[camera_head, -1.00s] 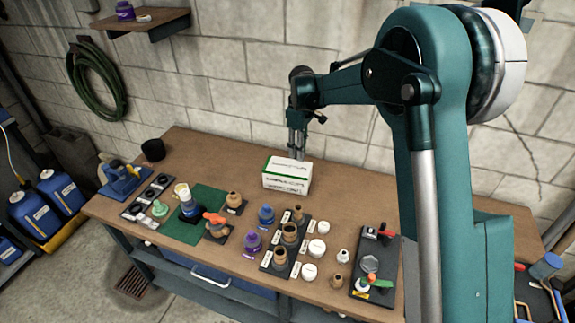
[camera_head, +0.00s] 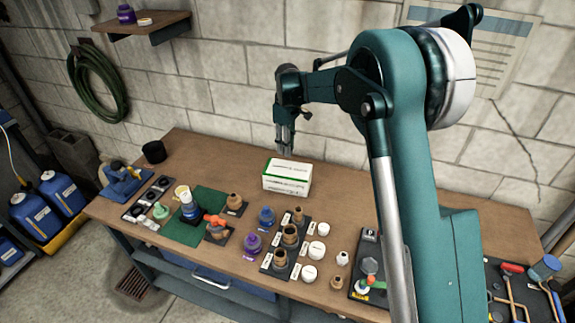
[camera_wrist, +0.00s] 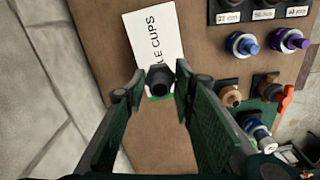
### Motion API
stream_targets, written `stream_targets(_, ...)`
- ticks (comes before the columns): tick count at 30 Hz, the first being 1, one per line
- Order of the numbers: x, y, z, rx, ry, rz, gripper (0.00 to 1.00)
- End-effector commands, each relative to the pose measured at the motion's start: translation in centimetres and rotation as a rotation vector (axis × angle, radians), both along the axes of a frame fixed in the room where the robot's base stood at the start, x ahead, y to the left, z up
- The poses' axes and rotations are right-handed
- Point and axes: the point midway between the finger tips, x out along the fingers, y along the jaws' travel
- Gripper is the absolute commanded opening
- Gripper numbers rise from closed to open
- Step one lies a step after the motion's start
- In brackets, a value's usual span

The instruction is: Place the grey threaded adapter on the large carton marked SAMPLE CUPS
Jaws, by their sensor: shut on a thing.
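The white carton (camera_head: 287,177) with a green stripe stands at the back of the workbench; in the wrist view its white top (camera_wrist: 152,38) shows the letters "LE CUPS". My gripper (camera_head: 285,146) hangs above and behind the carton in the head view, apart from it. In the wrist view my gripper (camera_wrist: 160,88) is shut on a dark grey adapter (camera_wrist: 160,78), held between the fingertips. The adapter overlaps the carton's near edge in that view and hides part of it. In the head view I cannot make out the adapter.
Bottles, brown fittings and white caps stand on the bench (camera_head: 340,205) in front of and left of the carton. A black cup (camera_head: 154,152) is at the back left. The block wall is close behind. Bare wood lies on both sides of the carton.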

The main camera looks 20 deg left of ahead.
Motion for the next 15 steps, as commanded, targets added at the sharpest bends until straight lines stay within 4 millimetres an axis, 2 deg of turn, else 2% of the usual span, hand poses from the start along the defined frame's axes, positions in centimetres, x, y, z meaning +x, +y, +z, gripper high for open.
stream_targets(9, 0.0, 0.0, -4.2, 0.000, 0.000, 0.000, 0.14)
stream_targets(15, 0.0, 0.0, -4.9, 0.000, 0.000, 0.000, 0.14)
